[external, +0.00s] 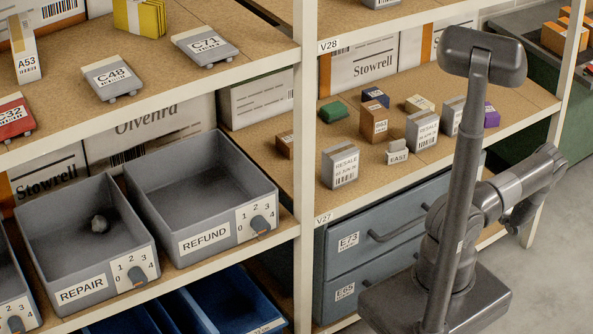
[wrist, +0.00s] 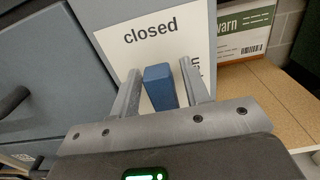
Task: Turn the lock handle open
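The lock handle is a blue block (wrist: 160,87) in the wrist view. It stands on a white label (wrist: 110,38) fixed to a grey-blue panel. The label reads "closed" above the handle, and a turned word at its right side is partly covered. My gripper (wrist: 167,82) is open, with one finger on each side of the handle. A gap shows at the right finger; whether the left finger touches I cannot tell. The handle points up toward "closed". I cannot make out the lock or my fingertips in the external view.
A grey-blue door or drawer front (wrist: 45,70) with a dark pull is left of the label. A box (wrist: 243,32) stands on a wooden shelf (wrist: 265,95) at right. In the external view, blue drawers (external: 375,240) sit beside my arm under a shelf of small boxes.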

